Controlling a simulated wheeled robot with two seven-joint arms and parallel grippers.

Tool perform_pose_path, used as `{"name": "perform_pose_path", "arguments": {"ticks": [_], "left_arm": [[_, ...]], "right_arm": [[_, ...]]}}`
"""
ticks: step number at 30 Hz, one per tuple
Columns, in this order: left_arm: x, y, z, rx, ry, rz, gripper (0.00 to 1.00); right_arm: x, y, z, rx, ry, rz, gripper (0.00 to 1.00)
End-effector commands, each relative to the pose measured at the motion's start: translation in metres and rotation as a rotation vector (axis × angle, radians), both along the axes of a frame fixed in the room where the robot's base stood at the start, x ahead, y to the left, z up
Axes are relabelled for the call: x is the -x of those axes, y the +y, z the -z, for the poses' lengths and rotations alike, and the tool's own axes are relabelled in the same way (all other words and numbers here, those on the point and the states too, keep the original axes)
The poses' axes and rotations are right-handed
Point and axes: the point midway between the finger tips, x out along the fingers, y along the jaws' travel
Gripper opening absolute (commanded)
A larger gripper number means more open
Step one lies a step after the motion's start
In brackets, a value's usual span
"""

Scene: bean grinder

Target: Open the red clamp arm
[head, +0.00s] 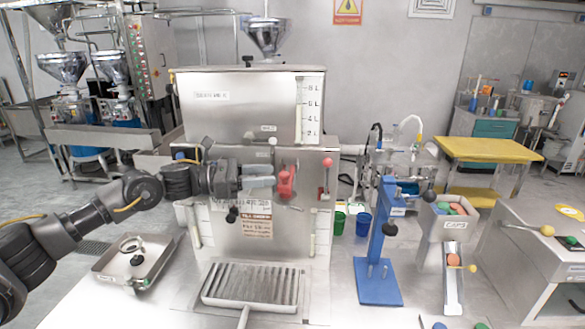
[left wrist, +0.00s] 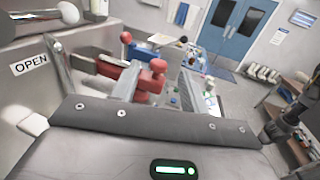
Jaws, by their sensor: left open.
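The red clamp arm (head: 287,181) is on the front of the steel bean grinder (head: 255,215), right of its middle. In the left wrist view the red clamp arm (left wrist: 151,82) with its round knob appears between my two fingers. My left gripper (head: 272,181) comes in from the left, level with the clamp arm, with its fingertips at the clamp arm's left side. Its jaws are open. I cannot tell whether the fingers touch the red part. My right gripper is not in view.
A red-knobbed lever (head: 326,175) stands to the right of the clamp arm. A slatted tray (head: 250,286) lies below the grinder front. A square steel tray (head: 165,262) is at the left, and a blue stand (head: 379,285) is at the right. An "OPEN" label (left wrist: 31,64) shows in the left wrist view.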

Motion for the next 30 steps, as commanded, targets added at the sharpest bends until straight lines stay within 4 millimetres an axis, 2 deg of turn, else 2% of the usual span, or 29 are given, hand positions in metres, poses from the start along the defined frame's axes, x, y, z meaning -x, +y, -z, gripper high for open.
{"name": "perform_pose_path", "arguments": {"ticks": [1,5,8,19,24,30], "left_arm": [[0.000,0.002,0.000,0.000,0.000,-0.003,0.45],[0.001,0.004,-0.001,0.000,0.001,-0.008,0.45],[-0.001,-0.004,-0.003,0.001,0.002,-0.008,0.45],[-0.016,-0.057,-0.003,0.001,0.003,-0.007,0.45],[-0.018,-0.067,-0.001,0.000,0.001,-0.007,0.45],[-0.019,-0.069,0.001,0.000,0.001,-0.007,0.45]], "right_arm": [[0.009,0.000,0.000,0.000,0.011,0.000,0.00],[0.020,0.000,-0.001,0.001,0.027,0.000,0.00],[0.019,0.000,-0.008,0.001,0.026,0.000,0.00],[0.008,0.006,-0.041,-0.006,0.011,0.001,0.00],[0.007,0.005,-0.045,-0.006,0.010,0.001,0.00],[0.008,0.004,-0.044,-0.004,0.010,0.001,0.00]]}}
